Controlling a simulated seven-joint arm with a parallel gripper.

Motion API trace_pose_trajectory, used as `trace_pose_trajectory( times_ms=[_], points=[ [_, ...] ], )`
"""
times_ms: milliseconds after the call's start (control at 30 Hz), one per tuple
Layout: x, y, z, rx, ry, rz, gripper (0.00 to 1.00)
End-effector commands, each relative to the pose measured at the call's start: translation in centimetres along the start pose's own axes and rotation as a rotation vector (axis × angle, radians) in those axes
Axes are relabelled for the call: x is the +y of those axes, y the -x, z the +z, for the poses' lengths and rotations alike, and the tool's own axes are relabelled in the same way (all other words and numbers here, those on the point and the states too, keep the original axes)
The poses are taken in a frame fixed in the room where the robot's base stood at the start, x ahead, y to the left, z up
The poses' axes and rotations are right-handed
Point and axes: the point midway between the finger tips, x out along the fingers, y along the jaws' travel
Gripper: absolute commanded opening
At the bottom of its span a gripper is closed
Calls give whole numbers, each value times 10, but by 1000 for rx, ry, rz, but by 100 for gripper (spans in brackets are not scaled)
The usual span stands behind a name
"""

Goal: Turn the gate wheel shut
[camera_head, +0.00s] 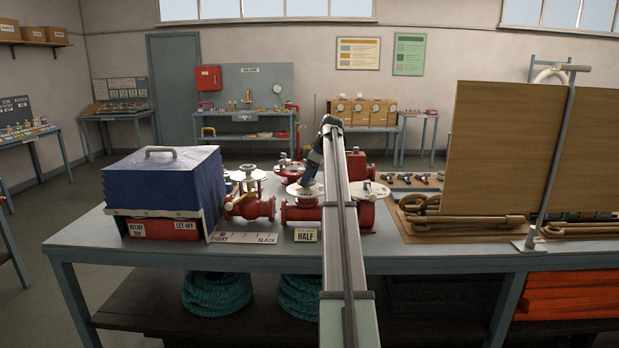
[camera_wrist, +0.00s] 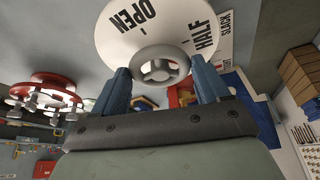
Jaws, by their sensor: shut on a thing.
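In the wrist view, a small pale-grey gate wheel (camera_wrist: 158,70) stands over a white dial plate (camera_wrist: 125,45) lettered OPEN and HALF, seen sideways. The two blue fingers of my gripper (camera_wrist: 160,72) are on either side of the wheel, shut on it. In the head view, my gripper (camera_head: 308,180) reaches down to the white dial plate (camera_head: 298,190) on a red valve body (camera_head: 300,211). There the wheel is hidden by my gripper, and my arm covers the valve's right side. I cannot tell any pointer's reading on the dial.
A blue-covered box (camera_head: 165,185) stands at the left of the bench. A TIGHT-SLACK strip (camera_head: 245,238) and a HALF card (camera_head: 305,235) lie in front of the valves. Another red valve (camera_head: 250,207) is just left. A tall wooden board (camera_head: 520,150) stands at the right.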

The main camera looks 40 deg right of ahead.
Motion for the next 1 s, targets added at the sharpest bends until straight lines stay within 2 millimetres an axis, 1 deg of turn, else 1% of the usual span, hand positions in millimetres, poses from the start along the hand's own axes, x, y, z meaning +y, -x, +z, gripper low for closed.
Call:
trace_pose_trajectory(
  times_ms=[600,800,1000],
  points=[
    [-7,-1,-1,0,-464,193,45],
    [-7,-1,-2,0,-572,238,45],
    [-7,-1,-2,0,-634,263,45]
  ],
)
